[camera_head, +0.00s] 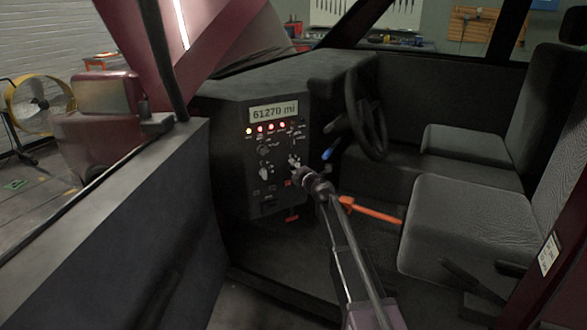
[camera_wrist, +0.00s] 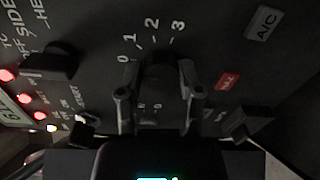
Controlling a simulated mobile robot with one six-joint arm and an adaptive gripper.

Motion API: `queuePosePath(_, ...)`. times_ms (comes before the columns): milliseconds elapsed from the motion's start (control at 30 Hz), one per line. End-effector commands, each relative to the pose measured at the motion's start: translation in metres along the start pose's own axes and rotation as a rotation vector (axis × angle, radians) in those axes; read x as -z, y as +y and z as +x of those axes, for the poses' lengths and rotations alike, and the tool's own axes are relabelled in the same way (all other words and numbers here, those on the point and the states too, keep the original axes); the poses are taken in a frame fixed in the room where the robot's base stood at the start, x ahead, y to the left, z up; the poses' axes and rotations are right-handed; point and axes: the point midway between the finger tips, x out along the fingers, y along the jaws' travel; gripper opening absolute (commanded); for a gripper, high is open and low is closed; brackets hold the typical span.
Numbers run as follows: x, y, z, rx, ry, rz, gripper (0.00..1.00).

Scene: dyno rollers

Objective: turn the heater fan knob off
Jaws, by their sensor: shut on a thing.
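The heater fan knob (camera_wrist: 160,72) is a dark knob on the black dash panel. In the wrist view it sits between my two fingers, with the numbers 0, 1, 2 and 3 in an arc beyond it. Its body runs roughly up the picture, toward the 2, but its pointer mark is too dark to read. My gripper (camera_wrist: 160,88) is shut on the knob, one finger on each side. In the head view my gripper (camera_head: 295,164) is at the dash panel (camera_head: 232,170), and it hides the knob.
Other controls are close by: a dark knob (camera_wrist: 52,64) at the left, a red button (camera_wrist: 227,80) and an A/C button (camera_wrist: 265,22) at the right. In the head view the steering wheel (camera_head: 366,115) and a seat (camera_head: 470,225) are right of my arm. An open door (camera_head: 110,225) is left.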

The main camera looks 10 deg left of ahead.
Motion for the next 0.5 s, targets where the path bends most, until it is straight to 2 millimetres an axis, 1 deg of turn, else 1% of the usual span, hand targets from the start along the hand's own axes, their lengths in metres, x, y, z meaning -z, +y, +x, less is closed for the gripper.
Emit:
queuePosePath(100,-0.0015,0.0003,0.0023,0.000,-0.003,0.000,0.00)
queuePosePath(133,-0.0015,0.0003,0.0023,0.000,-0.003,0.000,0.53)
queuePosePath(167,-0.0014,0.0003,0.0022,0.000,-0.003,0.000,0.62)
queuePosePath(200,-0.0013,0.0003,0.0020,0.000,-0.003,0.000,0.74)
queuePosePath(233,-0.0012,0.0003,0.0019,0.000,-0.002,0.000,0.81)
queuePosePath(500,-0.0003,0.0001,0.0006,0.000,-0.001,0.001,0.81)
